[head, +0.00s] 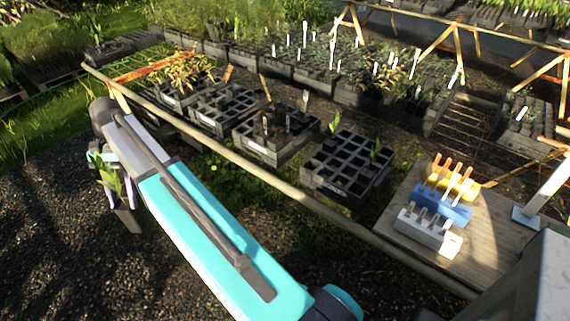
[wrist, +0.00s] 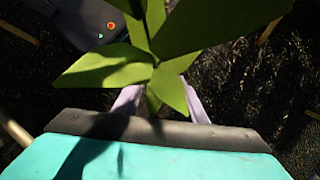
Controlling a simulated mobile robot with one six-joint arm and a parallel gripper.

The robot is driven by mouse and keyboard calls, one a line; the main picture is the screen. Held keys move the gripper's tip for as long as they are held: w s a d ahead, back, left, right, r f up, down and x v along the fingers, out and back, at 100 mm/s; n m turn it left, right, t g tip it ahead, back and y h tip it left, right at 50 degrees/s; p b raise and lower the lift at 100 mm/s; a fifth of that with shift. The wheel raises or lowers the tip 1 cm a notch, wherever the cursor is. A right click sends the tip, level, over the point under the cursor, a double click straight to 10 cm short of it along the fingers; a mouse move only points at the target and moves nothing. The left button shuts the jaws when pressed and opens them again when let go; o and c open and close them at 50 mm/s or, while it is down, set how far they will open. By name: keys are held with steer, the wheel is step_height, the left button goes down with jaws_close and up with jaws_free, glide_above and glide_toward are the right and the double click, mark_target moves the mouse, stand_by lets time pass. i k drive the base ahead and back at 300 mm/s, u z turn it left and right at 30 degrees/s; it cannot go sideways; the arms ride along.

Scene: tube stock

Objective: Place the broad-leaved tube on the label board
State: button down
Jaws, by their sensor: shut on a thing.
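My gripper (head: 119,196) is at the left in the head view, over the dark gravel. It is shut on the broad-leaved tube (head: 128,222), a dark tube with green leaves. In the wrist view, broad green leaves (wrist: 110,68) fill the middle above the two pale fingers (wrist: 158,108); the tube itself is mostly hidden there. A wooden board (head: 395,240), which looks like the label board, is at the right on the bench. It bears yellow, blue and grey blocks with upright pegs or labels. The gripper is far left of it.
A bench rail (head: 290,190) runs between the gravel and the crates. A dark cell crate (head: 345,165) with two small plants stands left of the board. Several other crates and pots stand behind. A pale post (head: 545,195) rises at the board's right. The board's left part looks bare.

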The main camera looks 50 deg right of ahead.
mark_target(493, 222)
steer(key=z, duration=1)
steer(key=k, duration=0.75)
steer(key=z, duration=0.8)
